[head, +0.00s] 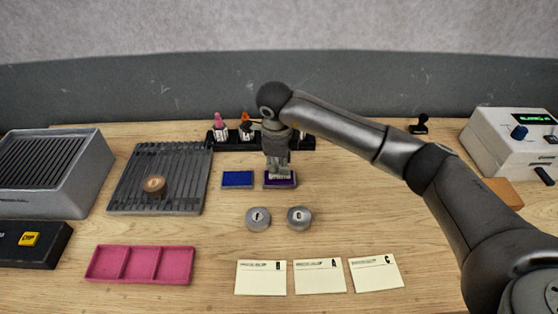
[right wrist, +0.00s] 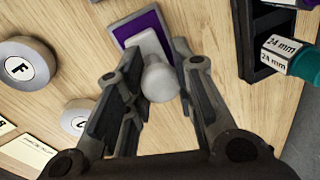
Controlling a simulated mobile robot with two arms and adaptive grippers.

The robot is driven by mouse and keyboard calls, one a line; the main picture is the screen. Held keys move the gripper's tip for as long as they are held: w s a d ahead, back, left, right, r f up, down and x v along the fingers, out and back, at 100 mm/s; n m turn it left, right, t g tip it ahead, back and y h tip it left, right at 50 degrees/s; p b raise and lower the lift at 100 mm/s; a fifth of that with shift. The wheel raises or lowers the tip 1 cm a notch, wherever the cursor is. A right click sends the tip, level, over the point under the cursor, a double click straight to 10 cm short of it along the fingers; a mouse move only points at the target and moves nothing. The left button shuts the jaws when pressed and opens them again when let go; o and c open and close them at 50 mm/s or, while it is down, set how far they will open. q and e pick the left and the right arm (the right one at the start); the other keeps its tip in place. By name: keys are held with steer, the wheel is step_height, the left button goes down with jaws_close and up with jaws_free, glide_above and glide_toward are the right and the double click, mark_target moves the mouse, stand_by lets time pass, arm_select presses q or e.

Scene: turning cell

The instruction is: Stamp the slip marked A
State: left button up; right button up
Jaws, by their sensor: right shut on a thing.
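My right gripper (head: 278,166) is shut on a pale stamp with a rounded knob (right wrist: 160,82), above the purple ink pad (head: 281,183). In the right wrist view the stamp's light block overlaps the purple pad (right wrist: 128,28); whether its face touches the pad is hidden. The slip marked A (head: 319,280) lies flat near the front, between a slip that seems marked B (head: 260,281) and the slip marked C (head: 376,276). A blue ink pad (head: 238,180) sits left of the purple one. My left gripper is out of view.
Two round grey lettered pieces (head: 258,218) (head: 299,218) stand between the pads and slips. A dark rack (head: 218,146) with colored-top items is behind. A pink tray (head: 139,265), a ribbed grey plate (head: 190,185) and a white device (head: 505,140) stand around.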

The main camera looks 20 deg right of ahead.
steer(key=shift+w+d+p+v, duration=0.15)
steer(key=shift+p+v, duration=0.25)
steer(key=shift+v, duration=0.65)
steer(key=shift+w+d+p+v, duration=0.15)
steer(key=shift+p+v, duration=0.3)
steer(key=shift+v, duration=0.6)
steer(key=shift+w+d+p+v, duration=0.1)
steer(key=shift+w+p+v, duration=0.25)
steer(key=shift+v, duration=0.75)
